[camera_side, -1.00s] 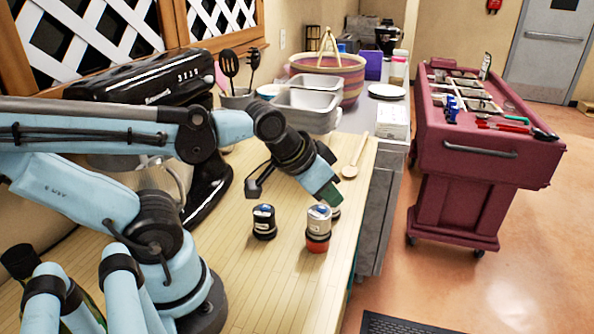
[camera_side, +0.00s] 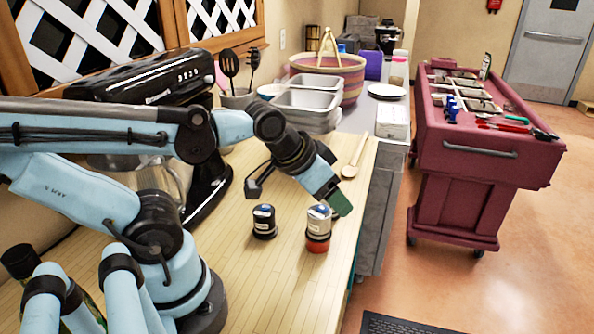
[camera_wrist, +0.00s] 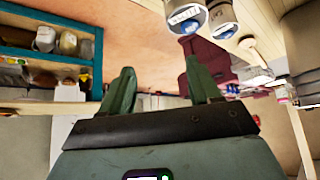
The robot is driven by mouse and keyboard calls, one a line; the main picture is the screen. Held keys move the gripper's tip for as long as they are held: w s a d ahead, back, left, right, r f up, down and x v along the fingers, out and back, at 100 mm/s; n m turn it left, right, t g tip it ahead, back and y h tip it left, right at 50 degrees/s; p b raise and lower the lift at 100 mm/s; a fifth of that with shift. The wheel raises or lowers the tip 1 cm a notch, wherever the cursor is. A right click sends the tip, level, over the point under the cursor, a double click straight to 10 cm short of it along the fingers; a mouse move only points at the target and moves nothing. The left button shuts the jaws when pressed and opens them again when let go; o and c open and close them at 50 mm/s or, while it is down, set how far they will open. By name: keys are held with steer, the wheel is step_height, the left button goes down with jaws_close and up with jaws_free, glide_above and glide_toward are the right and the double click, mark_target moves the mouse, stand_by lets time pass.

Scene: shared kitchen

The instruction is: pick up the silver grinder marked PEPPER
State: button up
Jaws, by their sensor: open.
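A silver grinder (camera_side: 318,224) with a red base stands upright on the wooden counter near its right edge. A dark grinder (camera_side: 264,222) with a pale label stands to its left. The lettering on both is too small to read. In the wrist view, two grinder-like ends, one (camera_wrist: 187,15) left of the other (camera_wrist: 222,18), show cut off at the top edge; I cannot surely match them to the side view. My gripper (camera_side: 338,200) is just above and behind the silver grinder, partly overlapping it in the side view. Its green fingers (camera_wrist: 160,75) are apart with nothing between them.
A wooden spoon (camera_side: 354,157) lies behind my gripper. Metal pans (camera_side: 305,105) and a striped basket (camera_side: 350,75) stand farther back. A black stand mixer (camera_side: 150,80) is at the left. The counter in front of the grinders is clear.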

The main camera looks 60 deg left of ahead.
mark_target(318, 212)
steer(key=o, duration=0.3)
steer(key=a+g, duration=0.1)
steer(key=g, duration=0.1)
steer(key=a+r+g, duration=0.1)
steer(key=g, duration=0.1)
steer(key=a+r+g, duration=0.1)
steer(key=shift+s+a+r+g, duration=0.1)
steer(key=shift+s+a+g, duration=0.1)
steer(key=shift+a+g, duration=0.2)
steer(key=f, duration=0.6)
steer(key=shift+w+f, duration=0.25)
steer(key=shift+w, duration=0.1)
steer(key=shift+w+a+f, duration=0.1)
steer(key=shift+w+f, duration=0.05)
steer(key=shift+f, duration=2.55)
